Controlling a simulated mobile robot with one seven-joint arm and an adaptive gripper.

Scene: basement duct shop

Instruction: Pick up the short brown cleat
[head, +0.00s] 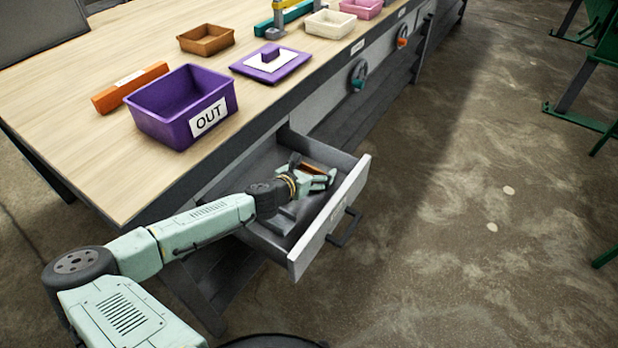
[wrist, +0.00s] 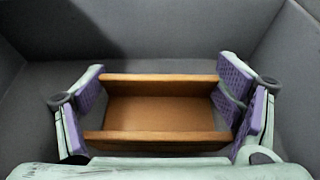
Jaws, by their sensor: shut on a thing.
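The short brown cleat (wrist: 158,110) is a channel-like piece with two raised long sides and a flat middle. It is inside the open grey drawer (head: 345,205), and in the head view only a small part of the cleat (head: 313,169) shows past my gripper (head: 318,178). In the wrist view the purple-padded fingers of my gripper (wrist: 160,112) are at the two ends of the cleat, shut on it. I cannot tell whether the cleat touches the drawer floor.
Drawer walls rise close around my gripper. On the bench (head: 60,110) above are a purple OUT bin (head: 160,125), a long orange-brown bar (head: 112,97), a purple lid (head: 255,70), a brown tray (head: 206,50) and a cream tray (head: 330,33). Open floor lies right of the drawer.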

